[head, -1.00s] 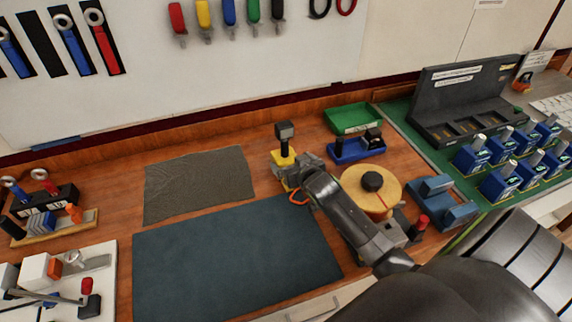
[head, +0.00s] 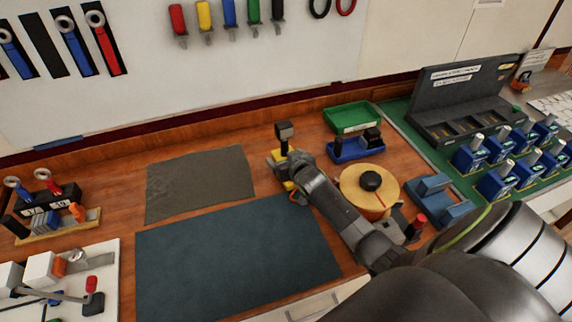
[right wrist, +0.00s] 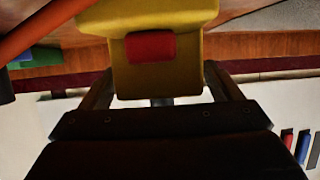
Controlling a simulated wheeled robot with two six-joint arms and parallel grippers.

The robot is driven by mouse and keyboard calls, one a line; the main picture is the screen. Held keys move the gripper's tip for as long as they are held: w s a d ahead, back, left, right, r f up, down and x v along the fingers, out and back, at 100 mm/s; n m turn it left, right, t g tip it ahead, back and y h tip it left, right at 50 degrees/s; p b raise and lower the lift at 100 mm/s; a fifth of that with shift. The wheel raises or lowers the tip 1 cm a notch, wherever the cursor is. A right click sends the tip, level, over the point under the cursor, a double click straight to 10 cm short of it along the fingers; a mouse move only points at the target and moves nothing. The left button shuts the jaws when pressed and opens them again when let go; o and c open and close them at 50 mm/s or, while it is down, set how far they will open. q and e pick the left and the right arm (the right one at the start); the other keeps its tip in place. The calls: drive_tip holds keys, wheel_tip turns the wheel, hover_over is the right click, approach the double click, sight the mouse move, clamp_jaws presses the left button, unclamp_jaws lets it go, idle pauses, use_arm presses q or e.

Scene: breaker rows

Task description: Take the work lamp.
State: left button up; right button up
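The work lamp (head: 284,134) stands on the wooden bench, with a dark square head on a short post and a yellow body. My right gripper (head: 290,178) is right at the lamp's body. In the right wrist view the yellow body with a red patch (right wrist: 150,47) fills the space between my two fingers (right wrist: 157,85). The fingers lie close along both its sides; whether they press on it I cannot tell. My arm hides part of the lamp's base in the head view. My left gripper is not in view.
A round wooden piece with a black knob (head: 370,181) stands right beside my right arm. A blue tray (head: 345,150) and a green bin (head: 353,116) are behind it. Left of the lamp lie a grey cloth (head: 200,182) and a dark mat (head: 235,255), both bare.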

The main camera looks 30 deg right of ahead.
drive_tip(key=c, duration=1.2)
drive_tip(key=shift+w+r, duration=0.1)
